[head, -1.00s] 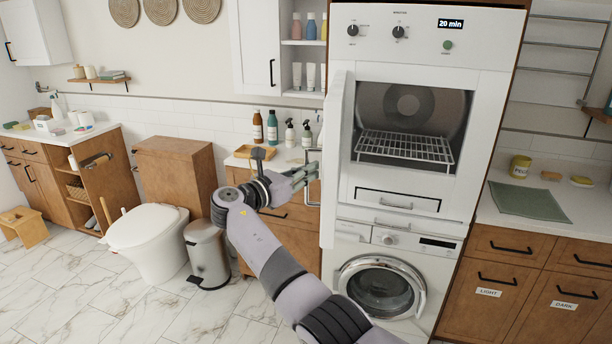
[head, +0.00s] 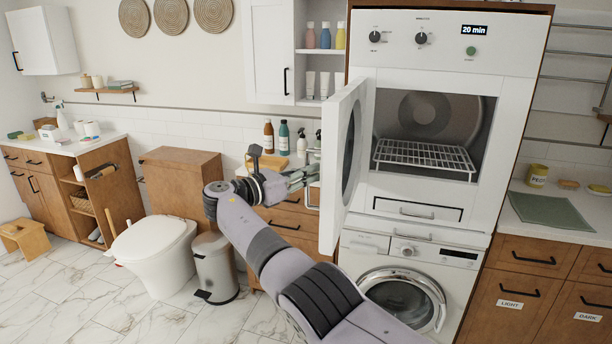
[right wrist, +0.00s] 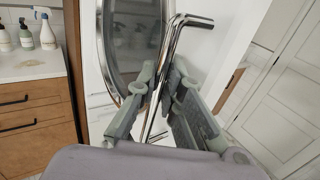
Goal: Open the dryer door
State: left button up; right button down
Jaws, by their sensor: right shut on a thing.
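The dryer is the upper white machine, with its drum opening (head: 432,118) uncovered and a wire rack (head: 425,156) inside. Its white door (head: 333,215) stands open, swung out to the left of the opening, and shows a round window. My right gripper (head: 303,178) is at the door's outer side, partly hidden behind its free edge. In the right wrist view, my right gripper (right wrist: 163,86) is shut on the chrome door handle (right wrist: 175,42), with the door's round window (right wrist: 132,45) behind it. My left gripper is not in view.
A washer (head: 405,296) sits below the dryer. A counter with bottles (head: 284,136) stands behind the gripper. A steel bin (head: 213,265) and toilet (head: 152,250) are at the left. Marble floor (head: 70,305) is clear at the lower left.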

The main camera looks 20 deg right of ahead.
dwell(0.4)
jog(key=c, duration=1.7)
grip_release()
jog(key=shift+d, duration=0.15)
jog(key=shift+v, duration=3.8)
jog(key=shift+w, duration=0.1)
